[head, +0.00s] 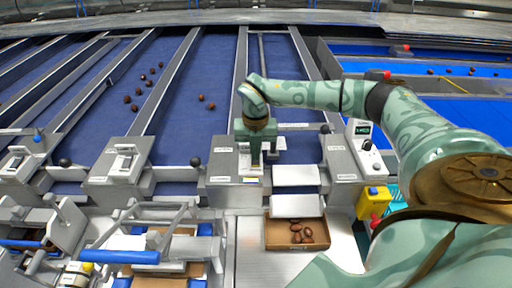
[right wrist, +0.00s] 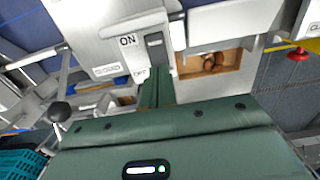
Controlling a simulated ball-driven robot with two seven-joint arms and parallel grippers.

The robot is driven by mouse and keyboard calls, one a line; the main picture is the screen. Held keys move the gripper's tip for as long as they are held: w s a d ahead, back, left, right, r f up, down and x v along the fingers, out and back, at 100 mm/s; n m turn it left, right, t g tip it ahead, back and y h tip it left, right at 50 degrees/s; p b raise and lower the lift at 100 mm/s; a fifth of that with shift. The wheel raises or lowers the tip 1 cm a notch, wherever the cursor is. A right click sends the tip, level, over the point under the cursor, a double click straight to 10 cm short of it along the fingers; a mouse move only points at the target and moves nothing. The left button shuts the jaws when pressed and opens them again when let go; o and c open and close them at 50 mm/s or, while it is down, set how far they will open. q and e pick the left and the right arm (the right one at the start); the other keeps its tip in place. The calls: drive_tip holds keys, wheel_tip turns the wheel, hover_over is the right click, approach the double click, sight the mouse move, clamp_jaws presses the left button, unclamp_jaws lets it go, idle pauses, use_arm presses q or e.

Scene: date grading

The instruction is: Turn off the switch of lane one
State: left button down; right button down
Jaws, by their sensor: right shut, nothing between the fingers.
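My right gripper (head: 256,160) is shut and empty, pointing down at a grey switch box (head: 222,160) in the middle of the head view. In the right wrist view the switch (right wrist: 155,41) is a dark rocker on the box's pale face, with "ON" printed beside its upper part and "OFF" near its lower end. The closed fingers (right wrist: 157,82) show just below the rocker, by the "OFF" print, and cover part of that end. I cannot tell whether they touch it, or which way the rocker is set. My left gripper is not in view.
Similar switch boxes (head: 118,163) stand to the left, with black ball knobs between. A cardboard box (head: 270,244) of dates lies below the chute. A white control unit (head: 364,150) and a yellow box with a red button (head: 374,201) stand right. Blue lanes (head: 205,75) carry dates behind.

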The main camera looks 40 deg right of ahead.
sight(255, 163)
drive_tip(key=shift+f+b, duration=0.5)
drive_tip(key=shift+f, duration=0.45)
idle(0.7)
wheel_tip(255, 163, up, 7)
drive_tip(key=p, duration=0.7)
idle(0.4)
